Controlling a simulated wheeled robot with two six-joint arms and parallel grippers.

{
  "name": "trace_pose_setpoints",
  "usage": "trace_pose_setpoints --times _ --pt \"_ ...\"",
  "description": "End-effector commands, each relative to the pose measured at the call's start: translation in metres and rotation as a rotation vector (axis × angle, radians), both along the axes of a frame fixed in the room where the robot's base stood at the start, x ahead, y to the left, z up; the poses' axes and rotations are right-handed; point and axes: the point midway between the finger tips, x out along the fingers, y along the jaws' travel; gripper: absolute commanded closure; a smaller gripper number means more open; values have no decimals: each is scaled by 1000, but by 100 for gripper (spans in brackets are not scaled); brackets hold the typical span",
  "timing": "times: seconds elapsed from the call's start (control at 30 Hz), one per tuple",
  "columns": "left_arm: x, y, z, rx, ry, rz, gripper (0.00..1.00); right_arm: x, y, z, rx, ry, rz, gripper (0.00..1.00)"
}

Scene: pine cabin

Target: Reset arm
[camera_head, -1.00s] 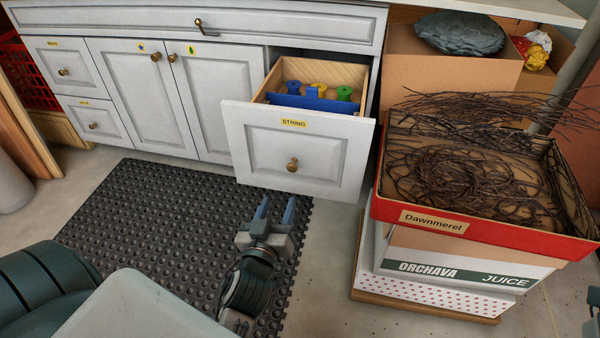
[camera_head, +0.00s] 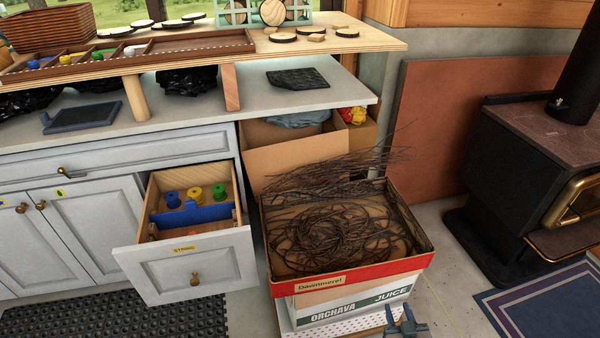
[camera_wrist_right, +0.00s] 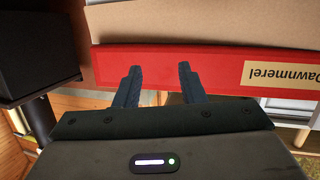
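My right gripper (camera_head: 400,314) shows at the bottom of the head view, in front of the stacked boxes. In the right wrist view its two fingers (camera_wrist_right: 159,82) stand apart with nothing between them. They point toward the red rim of the Dawnmerel box (camera_wrist_right: 200,70), which shows upside down there. My left gripper is out of the head view. The drawer labelled STRING (camera_head: 188,270) stands open, with blue, yellow and green spools behind a blue piece inside.
The Dawnmerel box (camera_head: 350,277) holds a heap of dark twigs and sits on the ORCHAVA JUICE carton (camera_head: 352,302). A black stove (camera_head: 535,170) stands at the right, with a blue rug (camera_head: 545,305) before it. The counter (camera_head: 240,102) runs along the back.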

Motion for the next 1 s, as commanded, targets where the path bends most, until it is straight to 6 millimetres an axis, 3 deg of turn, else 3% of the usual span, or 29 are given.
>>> trace_pose_setpoints --times 0.03,0.17,0.2,0.3,0.4,0.53,0.6,0.7,1.0 --pt "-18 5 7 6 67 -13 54 -21 -4 -17 -4 130 -7 64" --pt "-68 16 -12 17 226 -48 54 -91 -15 -90 -13 452 -27 64" --pt "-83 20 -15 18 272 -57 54 -117 -18 -107 -16 546 -33 64" --pt "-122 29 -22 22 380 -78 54 -185 -26 -142 -23 766 -48 64" --pt "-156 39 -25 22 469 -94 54 -248 -32 -164 -30 952 -61 64" --pt "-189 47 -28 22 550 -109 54 -311 -38 -177 -35 1119 -73 64" --pt "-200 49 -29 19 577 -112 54 -332 -40 -181 -38 1175 -77 64" --pt "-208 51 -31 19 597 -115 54 -347 -41 -184 -38 1215 -80 64" --pt "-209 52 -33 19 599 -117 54 -350 -41 -186 -38 1222 -80 64"
